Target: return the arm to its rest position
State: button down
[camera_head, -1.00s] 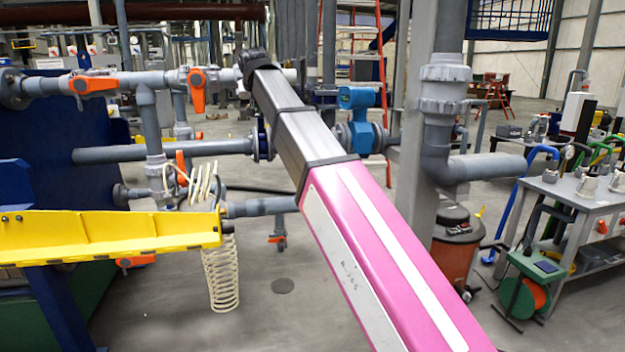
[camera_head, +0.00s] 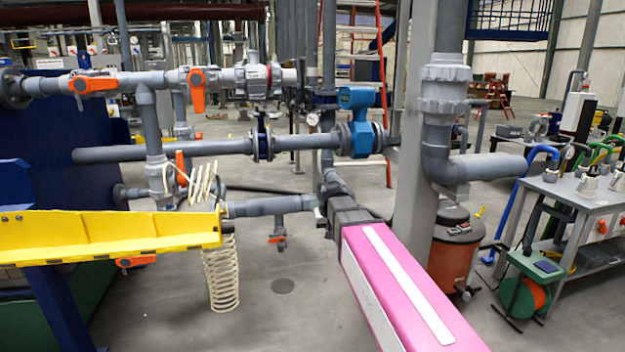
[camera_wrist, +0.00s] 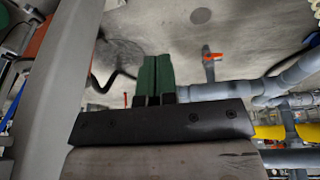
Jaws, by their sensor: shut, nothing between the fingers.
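My gripper (camera_wrist: 157,60) shows in the wrist view as two green fingers side by side, touching and empty. My pink and dark arm enters the head view from the bottom right and reaches up to the middle, its dark end in front of the lower grey pipe (camera_head: 265,206). I cannot make out the fingers in the head view. In the wrist view the fingers point over the grey floor (camera_wrist: 160,30), with an orange-handled valve (camera_wrist: 209,56) and grey pipes to their right.
Grey pipes with orange valve handles (camera_head: 197,90) and a blue flow meter (camera_head: 361,140) stand behind my arm. A yellow tray edge (camera_head: 100,235) juts in at left, near a coiled hose (camera_head: 221,275). A grey column (camera_head: 411,200) and an orange drum (camera_head: 455,250) stand close right.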

jog(key=s+d+f+g, duration=0.1)
jog(key=s+d+f, duration=0.5)
jog(key=s+f, duration=0.2)
jog(key=s+d+f+m+g, duration=0.1)
jog(key=s+d+f+g, duration=0.1)
jog(key=s+d+f, duration=0.5)
notch_tip(320, 180, down, 4)
jog(key=shift+s+f, duration=0.2)
jog(key=shift+s, duration=0.85)
jog(key=shift+d, duration=0.1)
